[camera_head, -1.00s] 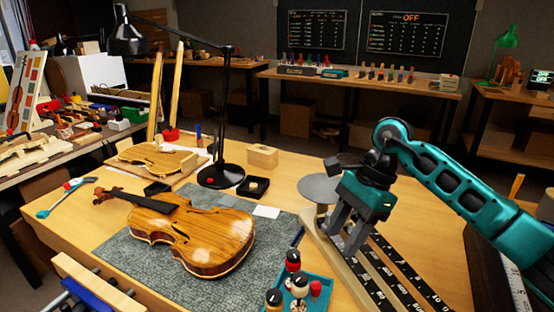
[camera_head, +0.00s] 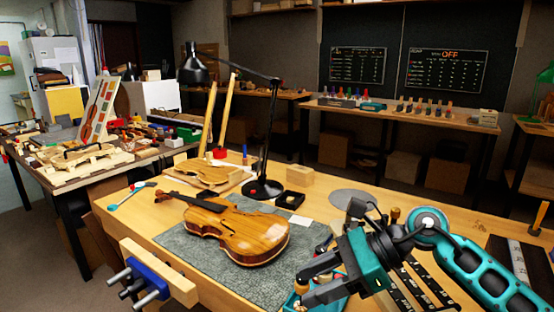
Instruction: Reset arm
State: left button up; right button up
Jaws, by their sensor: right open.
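My right gripper (camera_head: 303,286) shows at the lower right in the head view, its arm coming in from the right. Its dark fingers point left and are apart, with nothing seen between them. It is in front of the teal tray (camera_head: 292,302) and hides much of it and what stands in it. A violin (camera_head: 238,232) lies on the grey mat (camera_head: 190,249), left of the gripper and apart from it. My left gripper is not in the picture.
A black desk lamp (camera_head: 267,140) stands behind the violin. A wooden block (camera_head: 300,175) and a small black tray (camera_head: 290,200) are near it. A vise with blue parts (camera_head: 146,271) sits at the bench's front left. A grey disc (camera_head: 351,199) lies behind my right gripper.

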jog(key=s+a+r+m+t+y, duration=0.2)
jog(key=a+r+m+y, duration=0.2)
jog(key=a+r+y, duration=0.1)
jog(key=w+d+r+m+t+h, duration=0.1)
jog(key=w+d+r+m+t, duration=0.15)
jog(key=m+t, duration=0.65)
jog(key=w+d+r+m+t, duration=0.1)
jog(key=d+r+m+t, duration=0.15)
jog(key=m+t, duration=0.55)
jog(key=s+d+f+m+g+h, duration=0.35)
jog(key=d+f+m+h, duration=0.45)
jog(key=m, duration=0.5)
jog(key=s+d+f+m+g+h, duration=0.35)
jog(key=d+f+m+h, duration=0.25)
jog(key=f+m+h, duration=0.6)
jog(key=s+f+m+g+y, duration=0.2)
jog(key=s+f+m+g, duration=0.15)
jog(key=s, duration=0.55)
jog(key=s+f+m+g+y, duration=0.25)
jog(key=s+f+g, duration=0.2)
jog(key=s, duration=0.45)
jog(key=w+a+f+t+y, duration=0.1)
jog(key=w+a+f+t, duration=0.1)
jog(key=w+f+t, duration=0.5)
jog(key=shift+w+a+f+y, duration=0.35)
jog(key=shift+a+f, duration=0.05)
jog(key=shift+f, duration=0.3)
